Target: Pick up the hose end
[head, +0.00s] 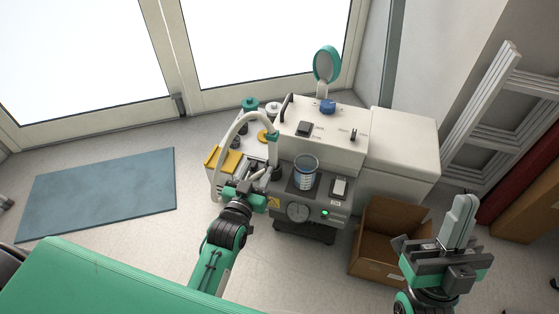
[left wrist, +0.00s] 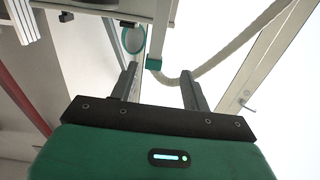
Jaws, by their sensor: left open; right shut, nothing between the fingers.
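The pale hose (head: 232,130) arches over the left side of the compressor unit. Its teal hose end (head: 272,136) hangs at the right of the arch, above the machine's top. My left gripper (head: 261,176) is open, just below the hose end in the picture. In the left wrist view the hose end (left wrist: 154,64) shows between the directions of the two open fingers (left wrist: 160,82), with the hose (left wrist: 225,52) running off to the upper right. I cannot tell the exact gap to it. My right gripper (head: 464,222) is shut and empty at the right, away from the hose.
The compressor unit (head: 325,133) carries a clear beaker (head: 305,172), knobs and a round teal-rimmed mirror (head: 327,64). Jars and a yellow pad (head: 223,159) stand at its left. An open cardboard box (head: 383,225) is on the floor. A blue mat (head: 100,193) lies at left.

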